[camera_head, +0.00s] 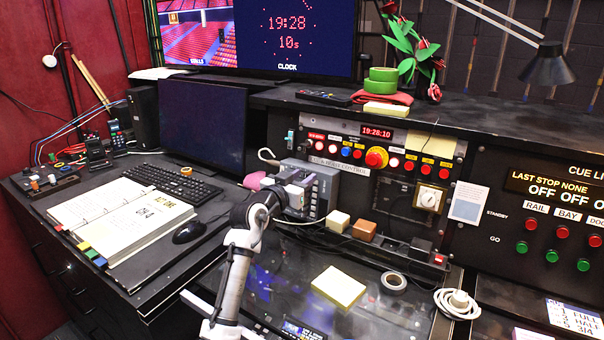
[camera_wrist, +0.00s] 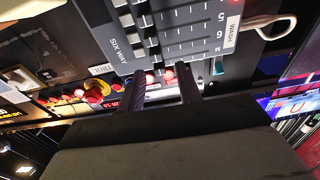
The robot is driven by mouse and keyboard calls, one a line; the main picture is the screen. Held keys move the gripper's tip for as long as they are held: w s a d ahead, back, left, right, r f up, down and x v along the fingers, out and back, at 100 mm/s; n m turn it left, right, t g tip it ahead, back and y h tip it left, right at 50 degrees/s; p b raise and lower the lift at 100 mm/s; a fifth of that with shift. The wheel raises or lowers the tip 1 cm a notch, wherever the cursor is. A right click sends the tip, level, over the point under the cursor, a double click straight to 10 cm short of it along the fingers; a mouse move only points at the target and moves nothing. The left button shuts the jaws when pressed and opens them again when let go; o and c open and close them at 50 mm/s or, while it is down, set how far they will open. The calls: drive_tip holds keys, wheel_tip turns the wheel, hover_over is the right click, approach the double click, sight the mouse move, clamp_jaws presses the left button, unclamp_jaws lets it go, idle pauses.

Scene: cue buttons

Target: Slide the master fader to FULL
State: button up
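The grey fader desk (camera_head: 325,182) stands at the middle of the console in the head view. In the wrist view its face (camera_wrist: 185,22) shows several parallel slots marked 5, 6 and M, with "SIX WAY" at the left and a WASH tag (camera_wrist: 232,30) at the right. The master slot, marked M (camera_wrist: 217,50), is nearest my gripper. My gripper (camera_wrist: 166,48) has its two dark fingers apart over this edge of the desk, with a gap between them. The left finger partly hides the M fader's cap. I cannot tell whether either finger touches it.
Red buttons and a red emergency knob (camera_head: 376,157) line the panel behind the desk. A cream block (camera_head: 338,221) and a brown block (camera_head: 362,230) stand right of it. A white cable loops beside the desk. The dark surface in front holds a yellow pad (camera_head: 338,287).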

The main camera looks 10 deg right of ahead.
drive_tip(key=shift+w+d, duration=0.15)
drive_tip(key=shift+w, duration=0.1)
clamp_jaws()
